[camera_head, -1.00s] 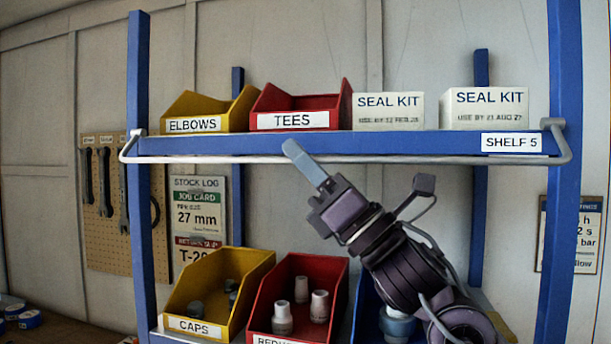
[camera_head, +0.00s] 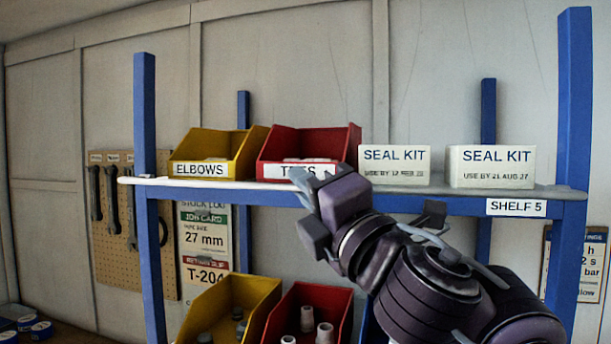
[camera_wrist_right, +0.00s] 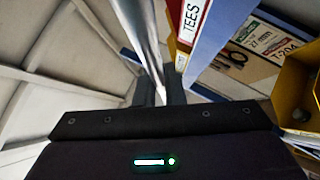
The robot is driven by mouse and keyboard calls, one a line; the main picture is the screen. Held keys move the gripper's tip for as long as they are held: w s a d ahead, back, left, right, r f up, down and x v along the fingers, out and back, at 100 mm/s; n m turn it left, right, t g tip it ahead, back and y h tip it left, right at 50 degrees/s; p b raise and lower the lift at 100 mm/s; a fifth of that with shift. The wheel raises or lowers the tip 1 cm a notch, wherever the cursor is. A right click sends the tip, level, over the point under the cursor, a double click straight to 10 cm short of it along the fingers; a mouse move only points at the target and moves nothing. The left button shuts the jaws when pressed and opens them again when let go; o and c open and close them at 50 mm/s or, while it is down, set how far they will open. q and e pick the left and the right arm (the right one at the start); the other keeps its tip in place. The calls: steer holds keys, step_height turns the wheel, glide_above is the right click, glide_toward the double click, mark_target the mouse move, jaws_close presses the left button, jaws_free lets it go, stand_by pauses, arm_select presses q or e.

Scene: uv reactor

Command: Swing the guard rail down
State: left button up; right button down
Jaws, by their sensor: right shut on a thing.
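The guard rail is a thin pale metal bar (camera_head: 230,185) along the front of shelf 5, at about the height of the shelf's top edge. Its left end shows beside the left blue post. My right gripper (camera_head: 304,185) is at the rail in front of the red TEES bin, seen from behind and hiding part of the bar. In the right wrist view the bright bar (camera_wrist_right: 143,35) runs down between the dark fingers (camera_wrist_right: 160,90), which are shut on it. My left gripper is out of view.
Just behind the rail stand a yellow ELBOWS bin (camera_head: 205,145), the red TEES bin (camera_head: 310,142) and two SEAL KIT boxes (camera_head: 395,165) (camera_head: 490,167). Blue posts (camera_head: 145,110) (camera_head: 574,100) bound the shelf. Open bins (camera_head: 235,295) stand below.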

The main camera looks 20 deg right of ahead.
steer(key=shift+r+m+g+h+p, duration=0.35)
steer(key=shift+r+m+g+h, duration=0.25)
steer(key=shift+m, duration=0.5)
steer(key=shift+w+r+m+h, duration=0.1)
steer(key=shift+m+h, duration=0.2)
steer(key=shift+h, duration=0.1)
steer(key=c, duration=1.5)
jaws_free()
steer(key=shift+r, duration=0.1)
